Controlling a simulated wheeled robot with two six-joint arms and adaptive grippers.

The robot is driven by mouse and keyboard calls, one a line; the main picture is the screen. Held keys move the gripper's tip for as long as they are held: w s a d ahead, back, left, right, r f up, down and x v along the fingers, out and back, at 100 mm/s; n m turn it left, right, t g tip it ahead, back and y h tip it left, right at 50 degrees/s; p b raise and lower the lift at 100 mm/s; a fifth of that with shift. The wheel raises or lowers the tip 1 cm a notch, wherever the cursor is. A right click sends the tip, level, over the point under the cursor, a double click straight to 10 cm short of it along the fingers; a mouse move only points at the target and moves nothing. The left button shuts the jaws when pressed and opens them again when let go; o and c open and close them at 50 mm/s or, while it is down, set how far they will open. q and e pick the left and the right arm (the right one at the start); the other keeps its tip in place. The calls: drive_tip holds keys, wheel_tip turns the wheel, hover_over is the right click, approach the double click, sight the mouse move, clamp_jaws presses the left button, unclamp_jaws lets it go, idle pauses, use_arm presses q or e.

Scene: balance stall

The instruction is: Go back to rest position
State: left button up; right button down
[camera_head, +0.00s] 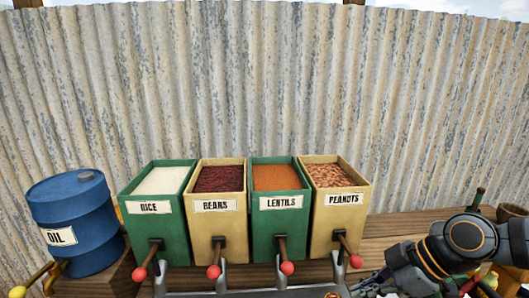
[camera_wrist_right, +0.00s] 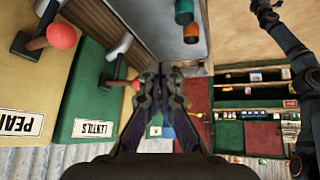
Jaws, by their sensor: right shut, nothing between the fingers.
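My right gripper (camera_wrist_right: 162,78) is shut and empty in the right wrist view, its fingertips together in front of the camera. My right arm (camera_head: 450,248) comes in at the lower right of the head view, in front of the wooden counter and right of the peanuts bin (camera_head: 340,215). My left gripper does not show in the head view. A dark jointed arm part crosses the upper right of the right wrist view, and I cannot tell a gripper on it.
Rice (camera_head: 160,225), beans (camera_head: 216,222) and lentils (camera_head: 281,222) bins with red-knobbed levers stand beside the peanuts. A blue oil drum (camera_head: 75,225) stands left. A corrugated wall (camera_head: 260,80) closes the back. Shelves (camera_wrist_right: 250,105) show in the right wrist view.

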drive_tip(key=w+a+r+t+y, duration=0.3)
drive_tip(key=w+a+t+y, duration=0.1)
drive_tip(key=w+t, duration=0.1)
drive_tip(key=w+d+m+t+h, duration=0.2)
drive_tip(key=w+d+m+t, duration=0.25)
drive_tip(key=t, duration=0.25)
drive_tip(key=s+d+f+m+h, duration=0.3)
drive_tip(key=d+f+m+h, duration=0.55)
drive_tip(key=f+h, duration=0.2)
drive_tip(key=s+a+f+g+y, duration=0.1)
drive_tip(key=s+a+f+g, duration=0.1)
drive_tip(key=s+f+g, duration=0.55)
drive_tip(key=s+a+f+g, duration=0.3)
drive_tip(key=s+f+g, duration=0.1)
drive_tip(key=s+f, duration=0.6)
wheel_tip(320, 180, down, 25)
drive_tip(key=s+d+g, duration=0.1)
drive_tip(key=s+d, duration=0.2)
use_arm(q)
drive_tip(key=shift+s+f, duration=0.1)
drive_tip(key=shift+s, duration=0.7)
use_arm(e)
drive_tip(key=s+d+f+g, duration=0.1)
drive_tip(key=s+f, duration=1.6)
drive_tip(key=s, duration=0.1)
drive_tip(key=shift+s+m, duration=0.35)
drive_tip(key=shift+m, duration=0.05)
